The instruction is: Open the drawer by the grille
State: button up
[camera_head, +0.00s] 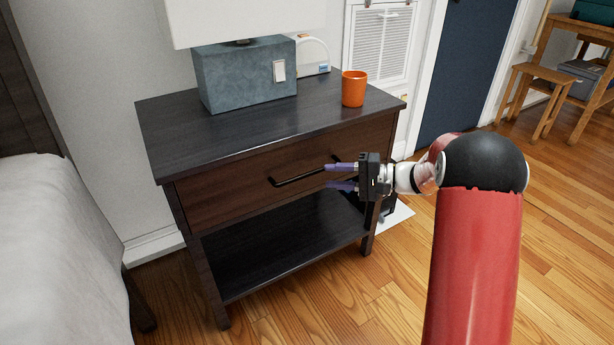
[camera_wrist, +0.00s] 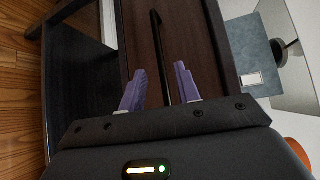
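The drawer (camera_head: 232,193) is the dark brown front of a nightstand under its black top, and it looks closed. It has a black bar handle (camera_head: 290,180) running across its middle. The grille (camera_head: 381,46) is a white louvred panel in the wall behind and to the right of the nightstand. My gripper (camera_head: 338,177) is at the right end of the handle, with its purple fingers apart. In the wrist view the handle (camera_wrist: 160,55) runs up between the line of the open fingers (camera_wrist: 158,86); I cannot tell whether they touch it.
On the nightstand top (camera_head: 185,128) stand a lamp with a blue-grey base (camera_head: 245,80), a white device (camera_head: 312,57) and an orange cup (camera_head: 354,88). The lower shelf (camera_head: 280,255) is bare. A bed (camera_head: 55,250) is close on the left. Wooden floor (camera_head: 320,310) is open in front.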

aim_at(310, 175)
jog(key=x, duration=0.7)
jog(key=shift+w+a+p, duration=0.1)
jog(key=shift+a+p, duration=0.2)
jog(key=shift+a, duration=0.05)
grip_shut()
